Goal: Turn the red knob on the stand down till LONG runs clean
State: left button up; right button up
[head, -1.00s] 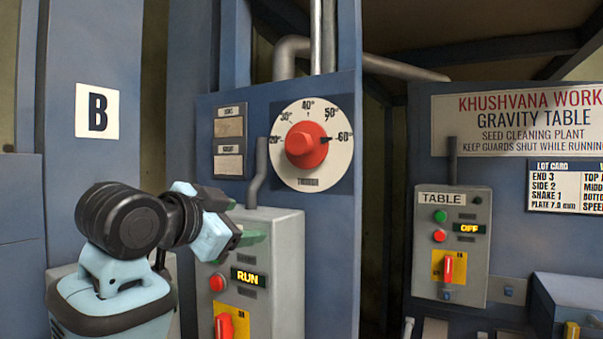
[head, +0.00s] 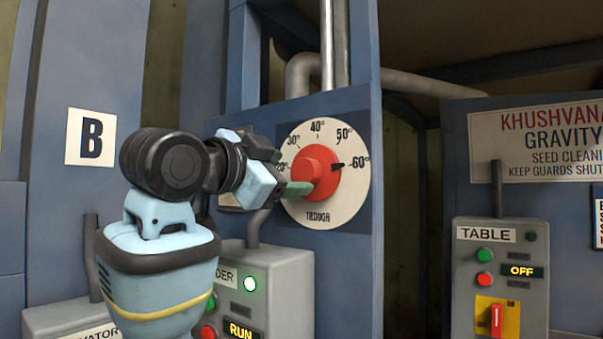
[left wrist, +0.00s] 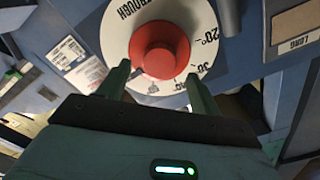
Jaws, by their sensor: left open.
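The red knob (head: 315,172) sits on a white round dial (head: 318,213) marked TROUGH, with marks from 20° to 60°. Its black pointer stands close to the 60° mark. My left gripper (head: 297,188) is in front of the knob's lower left side and hides part of the dial. In the left wrist view the red knob (left wrist: 160,50) is ahead of the two green fingers (left wrist: 157,85), which are apart with nothing between them. They do not visibly grip the knob. A LONG label plate (left wrist: 292,30) shows at the right there. My right gripper is not in view.
Below the dial is a grey control box (head: 270,285) with a lit green button and a RUN display. A grey conduit rises behind it. At right stands the TABLE control box (head: 500,275), showing OFF. A B sign (head: 90,137) is at left.

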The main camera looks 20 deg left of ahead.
aim_at(302, 172)
pick_arm(q)
jog(key=shift+x, duration=2.4)
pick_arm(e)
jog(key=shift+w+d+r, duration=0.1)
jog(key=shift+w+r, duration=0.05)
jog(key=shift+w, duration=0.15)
pick_arm(q)
jog(key=c, duration=1)
jog(key=shift+o, duration=0.2)
jog(key=shift+n, duration=0.4)
jog(key=n, duration=0.3)
jog(key=shift+d+n, duration=0.1)
jog(key=shift+n, duration=1.8)
jog(key=shift+s, duration=0.1)
